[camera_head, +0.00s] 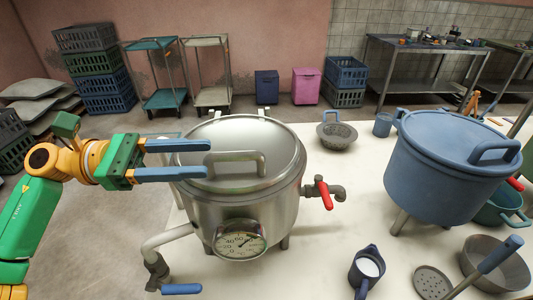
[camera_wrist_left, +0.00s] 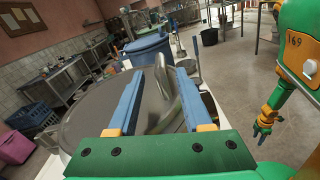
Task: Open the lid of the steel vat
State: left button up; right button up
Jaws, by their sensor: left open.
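The steel vat (camera_head: 243,207) stands on the white table with its round lid (camera_head: 235,135) shut on top. The lid has a looped metal handle (camera_head: 236,167); it also shows in the left wrist view (camera_wrist_left: 167,92), between my fingers' lines of sight. My left gripper (camera_head: 209,159) is open and empty, its two blue fingers reaching over the lid's left part, fingertips just left of the handle. In the left wrist view its fingers (camera_wrist_left: 159,71) flank the handle. My right gripper (camera_wrist_left: 261,133) shows small in the left wrist view; its jaws are too small to read.
A gauge (camera_head: 241,241), a red-handled tap (camera_head: 322,192) and a blue-handled valve (camera_head: 181,289) stick out from the vat. A blue pot (camera_head: 437,178) with a lid stands at right. A colander (camera_head: 337,136), a jug (camera_head: 366,271) and a steel bowl (camera_head: 497,266) also stand on the table.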

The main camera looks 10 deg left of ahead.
aim_at(219, 153)
pick_arm(q)
jog(key=p+x, duration=0.2)
jog(key=x, duration=0.1)
jog(key=p+x, duration=0.1)
jog(key=shift+w+d+r, duration=0.1)
jog(key=shift+d+r, duration=0.15)
jog(key=shift+d, duration=0.05)
jog(key=shift+w+d+f, duration=0.15)
jog(key=shift+d+f, duration=0.05)
jog(key=shift+d, duration=0.3)
jog(key=shift+a, duration=0.15)
grip_shut()
pick_arm(e)
jog(key=r, duration=0.2)
jog(key=a+r, duration=0.1)
jog(key=shift+s+a+r, duration=0.1)
jog(key=shift+r, duration=0.25)
